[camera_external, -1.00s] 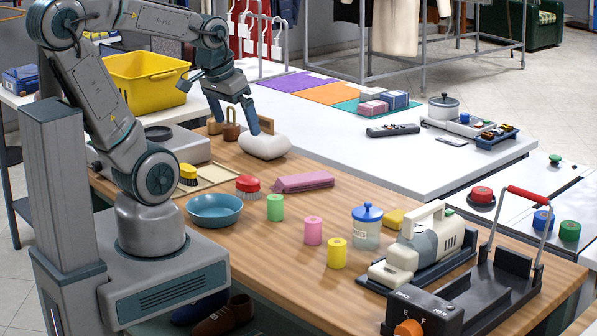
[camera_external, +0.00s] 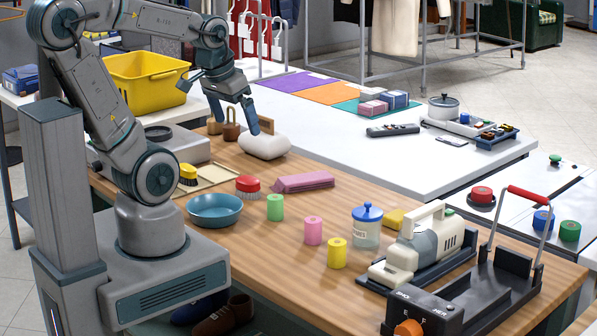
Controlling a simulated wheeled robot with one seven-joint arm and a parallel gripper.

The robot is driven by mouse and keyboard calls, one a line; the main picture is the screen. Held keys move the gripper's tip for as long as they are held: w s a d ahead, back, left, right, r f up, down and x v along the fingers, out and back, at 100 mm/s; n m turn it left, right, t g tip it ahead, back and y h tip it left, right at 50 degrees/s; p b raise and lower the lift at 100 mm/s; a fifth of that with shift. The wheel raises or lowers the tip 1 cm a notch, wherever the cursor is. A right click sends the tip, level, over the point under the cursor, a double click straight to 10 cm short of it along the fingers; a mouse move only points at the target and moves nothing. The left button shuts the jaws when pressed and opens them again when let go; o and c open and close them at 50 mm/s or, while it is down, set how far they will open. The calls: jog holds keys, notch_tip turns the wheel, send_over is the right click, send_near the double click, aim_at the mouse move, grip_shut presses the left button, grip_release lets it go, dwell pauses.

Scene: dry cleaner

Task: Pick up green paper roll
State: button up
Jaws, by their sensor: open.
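The green paper roll (camera_external: 275,208) stands upright on the wooden table, between the blue bowl (camera_external: 214,210) and the pink paper roll (camera_external: 313,230). A yellow paper roll (camera_external: 337,252) stands further right. My gripper (camera_external: 245,128) is open, above the back part of the table. It is well behind and above the green roll, apart from it. In the picture its fingers overlap the white cushion-like object (camera_external: 264,146) and the small brown weights behind; I cannot tell whether they touch. The green roll is in full view.
A blue-lidded jar (camera_external: 367,226) and a white handheld machine (camera_external: 418,245) stand to the right. Bare wood lies in front of the roll.

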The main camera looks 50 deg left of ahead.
jog(key=c, duration=0.7)
jog(key=m+g+b, duration=0.4)
jog(key=m+b, duration=0.3)
jog(key=m, duration=0.3)
send_over(275, 197)
notch_tip(275, 197, down, 18)
jog(key=f, duration=0.4)
jog(key=f+p, duration=0.1)
jog(key=f, duration=0.3)
jog(key=shift+w+a+f, duration=0.1)
jog(key=shift+a, duration=0.1)
jog(key=shift+d+f+p, duration=0.15)
jog(key=shift+f+p, duration=0.5)
jog(key=shift+f, duration=2.15)
